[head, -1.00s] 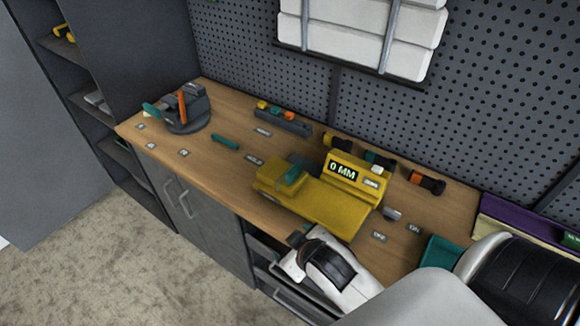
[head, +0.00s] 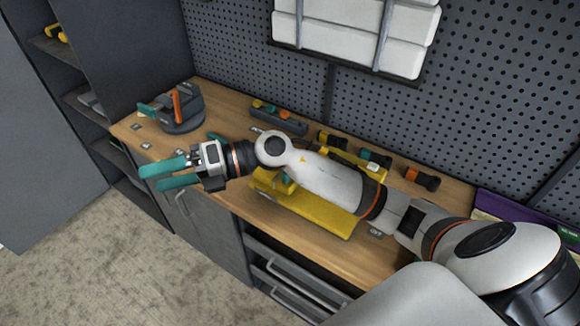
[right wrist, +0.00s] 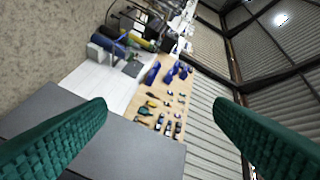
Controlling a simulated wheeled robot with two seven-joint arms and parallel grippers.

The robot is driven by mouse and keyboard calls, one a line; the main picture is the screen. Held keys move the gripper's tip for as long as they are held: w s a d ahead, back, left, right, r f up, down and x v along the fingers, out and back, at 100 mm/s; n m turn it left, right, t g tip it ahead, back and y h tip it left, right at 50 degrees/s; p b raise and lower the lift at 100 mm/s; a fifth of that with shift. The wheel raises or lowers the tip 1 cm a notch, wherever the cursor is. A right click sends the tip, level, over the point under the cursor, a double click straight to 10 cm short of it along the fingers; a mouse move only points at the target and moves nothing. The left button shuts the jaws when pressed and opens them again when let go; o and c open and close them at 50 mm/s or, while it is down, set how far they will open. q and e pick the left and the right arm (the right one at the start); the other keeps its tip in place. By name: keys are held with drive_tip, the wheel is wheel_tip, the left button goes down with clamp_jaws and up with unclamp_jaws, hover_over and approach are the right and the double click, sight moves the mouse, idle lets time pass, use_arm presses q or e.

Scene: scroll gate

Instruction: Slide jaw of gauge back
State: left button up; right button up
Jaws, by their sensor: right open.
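The yellow gauge (head: 318,216) lies on the wooden bench under my right arm in the head view. My left gripper is not in view.
A dark vise-like fixture (head: 182,112) with an orange part stands at the bench's back left. A grey rack (head: 280,120) and several tools (head: 422,178) line the back, below the pegboard (head: 240,60). Drawers (head: 290,270) are below the front edge.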

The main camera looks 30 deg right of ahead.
drive_tip(key=w+d+f+n+g+h, duration=0.1)
drive_tip(key=d+f+n+g+h, duration=0.2)
drive_tip(key=d+f+h, duration=0.2)
drive_tip(key=w+d+m+g+h, duration=0.1)
drive_tip(key=w+d+g+h, duration=0.1)
drive_tip(key=d+h, duration=1.55)
drive_tip(key=d+f+y+p, duration=0.1)
drive_tip(key=f, duration=0.2)
drive_tip(key=d+f+y+p, duration=0.1)
drive_tip(key=d+f+y, duration=0.1)
drive_tip(key=f, duration=0.2)
drive_tip(key=d+f+y+p, duration=0.1)
drive_tip(key=d+f+y, duration=0.1)
drive_tip(key=f, duration=0.2)
drive_tip(key=shift+d, duration=0.15)
drive_tip(key=shift+f, duration=0.55)
